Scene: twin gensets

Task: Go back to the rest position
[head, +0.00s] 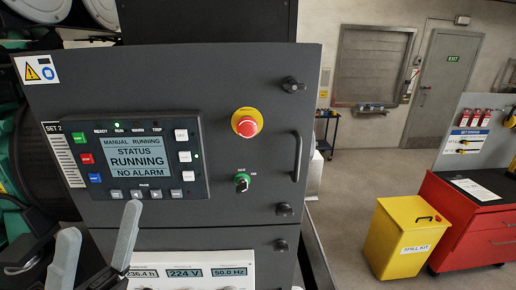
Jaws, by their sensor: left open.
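My left gripper (96,242) shows at the lower left of the head view, its two grey fingers apart and nothing between them. It is in front of the genset's control cabinet (225,85), below the controller panel (132,157). The fingertip on the right lies just under the panel's lower row of buttons in the picture; I cannot tell whether it touches. The panel screen (137,160) reads "MANUAL RUNNING, STATUS RUNNING, NO ALARM". My right gripper is not in view.
Meters (185,272) sit below. A yellow spill kit bin (405,240) and a red tool cabinet (470,225) stand at right. Open floor (350,180) lies between.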

